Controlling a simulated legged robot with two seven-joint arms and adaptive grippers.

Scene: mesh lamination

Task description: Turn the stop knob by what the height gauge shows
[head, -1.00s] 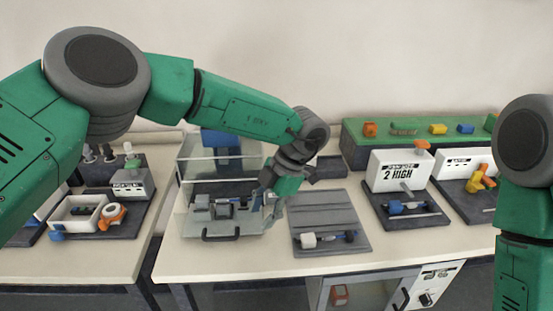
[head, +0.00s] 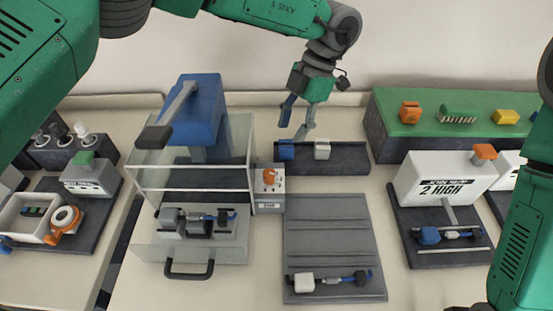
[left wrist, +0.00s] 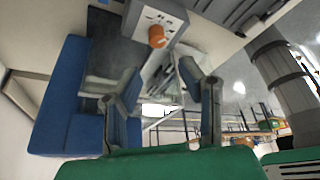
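The stop knob (head: 268,176) is orange and sits on a small grey box (head: 269,199) right of the press (head: 196,125). It also shows in the left wrist view (left wrist: 157,37), on top of its box. The height gauge (head: 443,178) is a white box at the right whose face reads "2 HIGH". A blue and black part (head: 447,235) lies on the gauge's dark base. My left gripper (head: 297,118) is open and empty, above and behind the knob, apart from it. Its spread fingers show in the left wrist view (left wrist: 160,95). My right gripper is out of view.
A dark rack (head: 350,158) with a blue and a white block stands behind the grey ribbed plate (head: 335,240). A similar part (head: 325,281) lies on the plate. A green shelf (head: 385,125) with coloured pieces is at the back right. The press's clear guard stands close left of the knob.

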